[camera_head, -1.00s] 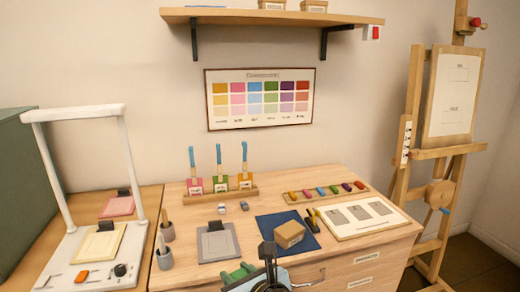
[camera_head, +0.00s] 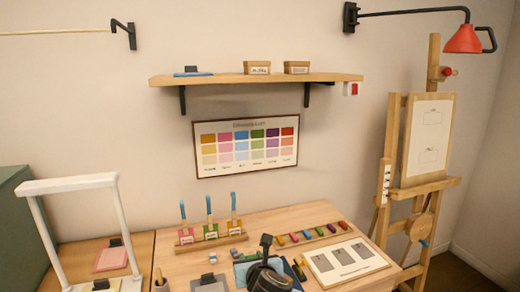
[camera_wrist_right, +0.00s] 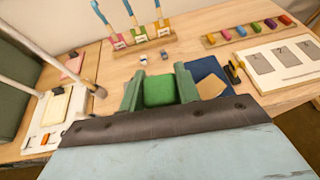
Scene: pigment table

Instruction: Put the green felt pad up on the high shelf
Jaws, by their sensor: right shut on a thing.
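The green felt pad (camera_wrist_right: 160,92) shows in the right wrist view as a bright green piece between the two fingers of my right gripper (camera_wrist_right: 160,84). The gripper is shut on it, above the wooden table. The pad's lower part is hidden by the gripper body. In the head view my right arm hides the pad at the bottom middle. The high wooden shelf (camera_head: 230,80) is on the back wall, above and well apart from the gripper. My left gripper is not in view.
The right part of the shelf is clear. A red lamp (camera_head: 463,39) hangs at upper right. A white frame (camera_head: 40,230) stands at left.

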